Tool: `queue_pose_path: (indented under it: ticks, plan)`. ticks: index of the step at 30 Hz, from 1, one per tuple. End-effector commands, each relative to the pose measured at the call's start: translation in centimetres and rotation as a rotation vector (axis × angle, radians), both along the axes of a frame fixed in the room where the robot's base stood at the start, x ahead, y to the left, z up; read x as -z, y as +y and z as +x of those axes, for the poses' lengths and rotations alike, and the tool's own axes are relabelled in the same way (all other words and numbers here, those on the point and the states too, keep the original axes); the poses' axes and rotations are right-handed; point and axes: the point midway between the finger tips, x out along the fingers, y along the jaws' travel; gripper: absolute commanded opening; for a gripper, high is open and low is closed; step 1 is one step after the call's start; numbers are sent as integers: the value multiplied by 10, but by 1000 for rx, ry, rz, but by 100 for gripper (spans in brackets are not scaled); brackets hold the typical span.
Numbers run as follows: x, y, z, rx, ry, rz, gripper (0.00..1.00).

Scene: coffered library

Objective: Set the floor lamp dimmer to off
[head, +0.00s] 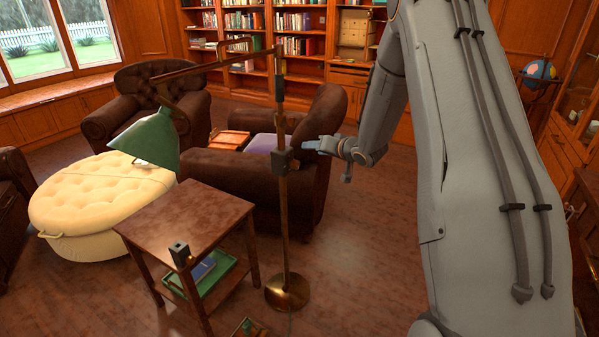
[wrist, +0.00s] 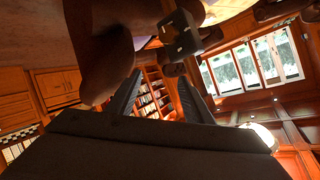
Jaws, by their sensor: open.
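The floor lamp has a slim brass pole (head: 284,215), a round base and a green shade (head: 150,140) hanging from its arm at the left. A dark box (head: 283,159), which looks like the dimmer, sits on the pole at mid-height. My gripper (head: 328,152) is open and empty, just right of this box and apart from it in the picture. In the wrist view the jaws (wrist: 160,78) are spread with nothing between them. A dark box (wrist: 180,34) with pale marks shows there near the top. I cannot read the dimmer's setting.
A dark armchair (head: 315,130) is behind the pole and a cream ottoman (head: 95,195) is at the left. The wooden floor (head: 345,265) right of the lamp base is clear.

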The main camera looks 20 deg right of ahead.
Motion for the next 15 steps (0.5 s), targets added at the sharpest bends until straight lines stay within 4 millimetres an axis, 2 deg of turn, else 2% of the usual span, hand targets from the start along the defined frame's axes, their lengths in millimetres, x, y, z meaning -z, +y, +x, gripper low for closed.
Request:
queue_pose_path:
  ticks: [1, 5, 9, 15]
  plan:
    - [18, -5, 10, -30, -30, 61, 46]
    - [45, -8, 20, -141, -97, 247, 46]
    - [70, -9, 11, -260, -121, 425, 46]
    - [88, -10, -6, -364, -115, 567, 46]
